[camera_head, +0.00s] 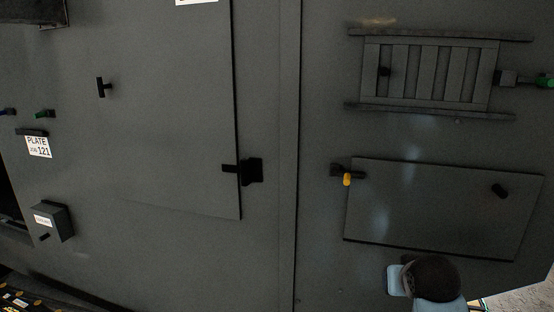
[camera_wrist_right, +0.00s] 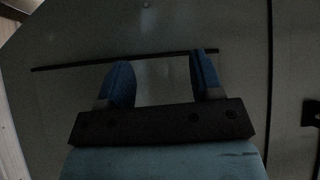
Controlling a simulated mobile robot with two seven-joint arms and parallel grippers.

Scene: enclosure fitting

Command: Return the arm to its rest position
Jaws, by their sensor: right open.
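My right arm (camera_head: 432,280) shows at the lower right of the head view, dark and light blue, just below the lower panel. Its fingers are hidden there. In the right wrist view my right gripper (camera_wrist_right: 160,80) has two blue fingers standing apart with nothing between them. They face the grey enclosure wall, over a flat panel with a dark edge (camera_wrist_right: 60,67). I cannot tell whether they touch it. My left gripper is in neither view.
The grey enclosure carries a large door panel (camera_head: 170,150) with a black latch (camera_head: 252,170). On the right are a slatted vent (camera_head: 425,75) and a lower panel (camera_head: 430,215) with a yellow-tipped latch (camera_head: 347,179). A small box (camera_head: 52,221) juts out at left.

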